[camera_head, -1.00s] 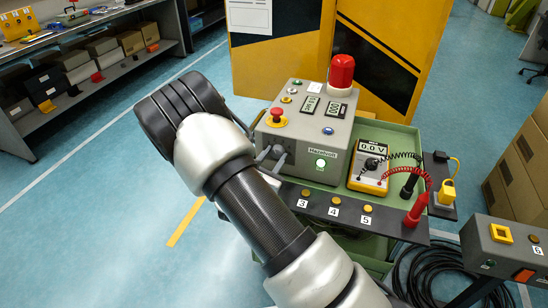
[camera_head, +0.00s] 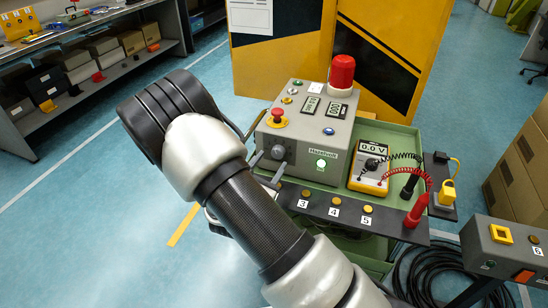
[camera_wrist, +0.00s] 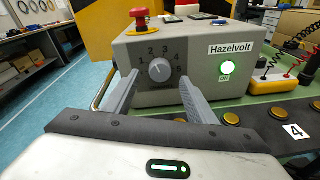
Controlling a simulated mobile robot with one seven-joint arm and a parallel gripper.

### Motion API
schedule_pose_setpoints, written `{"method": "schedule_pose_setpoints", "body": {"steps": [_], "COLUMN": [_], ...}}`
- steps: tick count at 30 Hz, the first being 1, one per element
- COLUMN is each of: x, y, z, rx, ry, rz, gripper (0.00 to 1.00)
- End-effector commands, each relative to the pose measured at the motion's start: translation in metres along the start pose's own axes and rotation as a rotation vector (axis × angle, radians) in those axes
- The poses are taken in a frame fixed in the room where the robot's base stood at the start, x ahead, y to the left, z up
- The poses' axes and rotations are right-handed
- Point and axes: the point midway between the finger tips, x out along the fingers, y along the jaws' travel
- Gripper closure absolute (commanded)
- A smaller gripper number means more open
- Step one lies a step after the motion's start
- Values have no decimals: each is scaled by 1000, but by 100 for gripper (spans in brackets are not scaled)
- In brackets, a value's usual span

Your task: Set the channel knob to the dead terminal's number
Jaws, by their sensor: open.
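The channel knob (camera_wrist: 160,69) is a round grey dial on the front of the grey Hazelvolt box (camera_wrist: 205,85), ringed by numbers from 1 up to 5. It also shows in the head view (camera_head: 277,152). I cannot surely read its pointer. My gripper (camera_wrist: 156,79) is open, its fingers spread left and right of the knob in the wrist view, with nothing between them; contact is not visible. Brass terminals marked 3 (camera_head: 305,193), 4 (camera_head: 335,200) and 5 (camera_head: 367,208) line the dark strip. The yellow multimeter (camera_head: 369,165) reads 0.0 V.
A red emergency button (camera_head: 277,115) and red beacon (camera_head: 341,70) top the box. A green lamp (camera_wrist: 227,67) is lit. The red probe (camera_head: 417,211) and black probe (camera_head: 410,182) stand at the strip's right. A box marked 6 (camera_head: 505,248) is at far right.

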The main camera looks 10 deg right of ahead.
Motion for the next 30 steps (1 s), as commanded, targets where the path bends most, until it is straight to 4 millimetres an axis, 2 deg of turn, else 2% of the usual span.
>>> {"method": "schedule_pose_setpoints", "body": {"steps": [1, 9, 15, 21, 30], "x": [-15, -81, -116, -131, -132], "y": [2, 1, 1, 0, 0], "z": [0, 0, 0, 1, 0], "rx": [-2, -2, -1, -1, -1], "ry": [3, 2, 0, -1, -1], "rz": [5, 5, 3, 1, 0], "gripper": [48, 48, 48, 48, 48]}}
